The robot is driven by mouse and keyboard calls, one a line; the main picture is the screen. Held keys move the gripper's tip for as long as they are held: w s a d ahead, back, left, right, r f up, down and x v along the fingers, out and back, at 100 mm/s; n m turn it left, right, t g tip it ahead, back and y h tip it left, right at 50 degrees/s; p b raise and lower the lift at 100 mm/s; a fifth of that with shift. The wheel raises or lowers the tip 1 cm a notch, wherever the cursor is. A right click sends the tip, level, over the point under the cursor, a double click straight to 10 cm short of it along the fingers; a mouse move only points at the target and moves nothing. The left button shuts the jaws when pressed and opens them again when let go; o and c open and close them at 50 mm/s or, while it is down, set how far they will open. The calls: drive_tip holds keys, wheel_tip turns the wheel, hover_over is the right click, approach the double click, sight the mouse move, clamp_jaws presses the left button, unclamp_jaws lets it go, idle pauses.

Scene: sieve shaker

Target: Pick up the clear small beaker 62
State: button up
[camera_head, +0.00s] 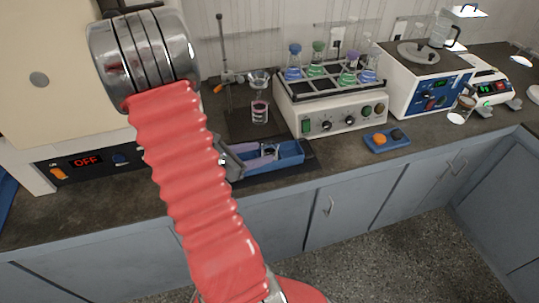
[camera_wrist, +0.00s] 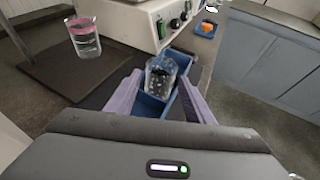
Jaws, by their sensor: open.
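A small clear beaker (camera_wrist: 161,73) with pale markings stands in a blue tray (camera_wrist: 150,106) in the wrist view. I cannot read a number on it. My gripper (camera_wrist: 160,83) is open, its two purple fingers spread with the beaker showing between and just beyond the tips. I cannot tell whether they touch it. In the head view, my gripper (camera_head: 262,155) is low over the blue tray (camera_head: 290,154); the beaker there is mostly hidden. Another clear beaker with a pink band (camera_head: 260,112) stands on the dark stand base, also at upper left in the wrist view (camera_wrist: 84,40).
A white shaker (camera_head: 330,117) with several colored flasks stands behind the tray. A stand (camera_head: 223,50) with a clamp rises at the left. A small blue tray with an orange item (camera_head: 384,141) lies to the right. The counter front edge is close.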

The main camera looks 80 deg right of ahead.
drive_tip(key=shift+x, duration=1.2)
drive_tip(key=shift+c, duration=0.2)
drive_tip(key=c, duration=0.8)
drive_tip(key=shift+r, duration=0.15)
drive_tip(key=shift+r, duration=4.85)
drive_tip(key=shift+r, duration=2.5)
